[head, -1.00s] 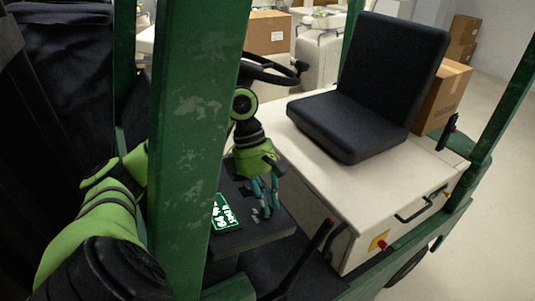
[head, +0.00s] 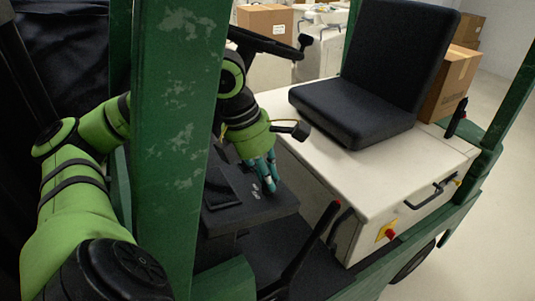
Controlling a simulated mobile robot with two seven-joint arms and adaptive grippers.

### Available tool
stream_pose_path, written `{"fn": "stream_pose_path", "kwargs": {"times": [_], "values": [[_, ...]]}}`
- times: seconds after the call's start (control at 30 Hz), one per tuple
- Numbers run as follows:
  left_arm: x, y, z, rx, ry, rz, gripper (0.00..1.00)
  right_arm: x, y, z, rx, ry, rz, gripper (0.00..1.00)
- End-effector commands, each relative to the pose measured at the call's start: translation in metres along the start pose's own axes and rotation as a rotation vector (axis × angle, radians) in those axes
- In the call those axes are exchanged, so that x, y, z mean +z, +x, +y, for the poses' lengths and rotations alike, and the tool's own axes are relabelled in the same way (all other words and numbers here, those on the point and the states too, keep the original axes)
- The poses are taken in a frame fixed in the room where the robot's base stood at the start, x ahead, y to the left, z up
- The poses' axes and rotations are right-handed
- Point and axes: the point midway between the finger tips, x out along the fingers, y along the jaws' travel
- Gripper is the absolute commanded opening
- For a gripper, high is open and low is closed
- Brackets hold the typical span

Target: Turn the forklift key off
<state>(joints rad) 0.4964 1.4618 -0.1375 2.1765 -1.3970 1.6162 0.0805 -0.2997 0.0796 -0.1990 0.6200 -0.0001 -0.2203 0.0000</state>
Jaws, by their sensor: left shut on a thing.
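My left gripper (head: 268,185) reaches down from behind the green post to the dark control panel (head: 265,212) of the forklift. Its teal fingers are shut on the forklift key, which is mostly hidden between them. Small pale marks (head: 256,191) show on the panel beside the fingertips. The display (head: 223,187) on the panel's left is dark. My right gripper is not in view.
The green post (head: 178,120) stands close in front of my left arm. The steering wheel (head: 262,42) is behind the gripper. A lever with a red tip (head: 310,235) rises right of the panel, and the black seat (head: 365,110) is farther right.

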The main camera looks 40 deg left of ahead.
Motion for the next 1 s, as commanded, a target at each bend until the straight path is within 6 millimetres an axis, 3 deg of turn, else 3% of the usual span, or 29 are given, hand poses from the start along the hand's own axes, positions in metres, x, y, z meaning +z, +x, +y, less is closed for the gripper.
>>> {"fn": "stream_pose_path", "kwargs": {"times": [0.43,1.0], "values": [[-0.0006,-0.0006,-0.0033,0.129,-0.243,0.003,0.00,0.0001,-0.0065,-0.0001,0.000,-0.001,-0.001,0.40],[-0.0014,0.0000,-0.0028,0.162,-0.303,0.005,0.00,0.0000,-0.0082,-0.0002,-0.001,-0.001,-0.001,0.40]]}}
